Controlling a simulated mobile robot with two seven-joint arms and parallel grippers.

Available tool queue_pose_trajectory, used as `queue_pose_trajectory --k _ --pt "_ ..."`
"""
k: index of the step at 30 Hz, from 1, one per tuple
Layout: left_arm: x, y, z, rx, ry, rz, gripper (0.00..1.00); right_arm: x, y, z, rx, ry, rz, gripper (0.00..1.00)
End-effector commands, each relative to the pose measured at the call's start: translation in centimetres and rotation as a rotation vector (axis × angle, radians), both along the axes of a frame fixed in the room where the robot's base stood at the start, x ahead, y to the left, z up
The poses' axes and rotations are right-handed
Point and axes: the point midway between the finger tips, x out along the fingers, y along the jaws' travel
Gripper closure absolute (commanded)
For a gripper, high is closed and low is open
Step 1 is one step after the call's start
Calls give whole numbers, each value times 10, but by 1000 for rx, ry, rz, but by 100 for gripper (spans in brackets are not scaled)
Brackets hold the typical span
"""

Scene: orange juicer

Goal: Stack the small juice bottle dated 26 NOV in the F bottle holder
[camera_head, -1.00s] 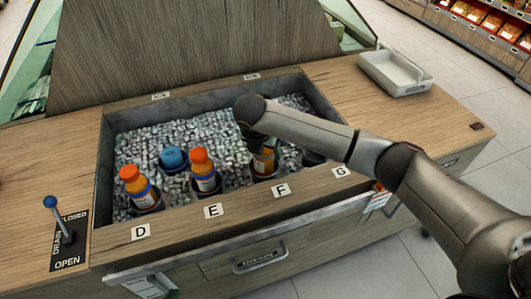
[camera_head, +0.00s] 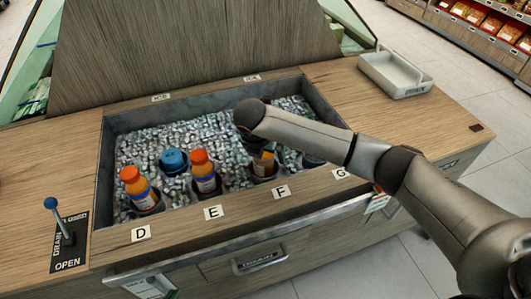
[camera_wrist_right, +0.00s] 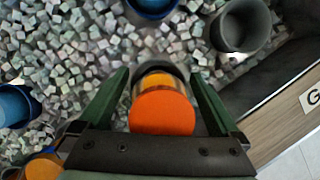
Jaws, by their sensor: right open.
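A small juice bottle with an orange cap stands in the F bottle holder, under my right gripper; its orange body (camera_head: 264,166) shows in the head view. In the right wrist view its orange cap (camera_wrist_right: 162,113) sits between the fingers of my right gripper (camera_wrist_right: 157,90), which are open with gaps on both sides. The F label (camera_head: 281,192) is on the wooden front edge. The date is not readable, and the gripper hides the bottle's top in the head view. My left gripper is not in view.
Orange-capped bottles stand at D (camera_head: 137,187) and E (camera_head: 204,172), with a blue-capped bottle (camera_head: 174,161) behind. Ice cubes (camera_head: 215,132) fill the bin. An empty grey holder (camera_wrist_right: 241,25) is near the G label. A drain lever (camera_head: 55,215) stands at left, a white tray (camera_head: 396,73) at right.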

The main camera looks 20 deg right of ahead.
Motion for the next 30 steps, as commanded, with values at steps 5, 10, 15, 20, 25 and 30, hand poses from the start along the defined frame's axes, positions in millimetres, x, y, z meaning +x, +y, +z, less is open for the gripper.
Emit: queue_pose_trajectory --k 5,10,15,20,25,30 --pt "0 0 2 1 3 0 100 -3 3 19 1 -3 1 1" --pt "0 0 13 -1 2 0 100 -13 12 54 2 -3 2 1" --pt "3 -2 20 -5 -4 -1 100 -24 21 86 2 -3 2 1" --pt "4 -4 21 -7 0 1 100 -31 26 107 2 -3 1 1" --pt "3 -5 21 -10 3 1 100 -35 29 116 1 -1 -1 1" --pt "3 -5 21 -9 4 1 100 -36 29 116 1 -1 -1 1"
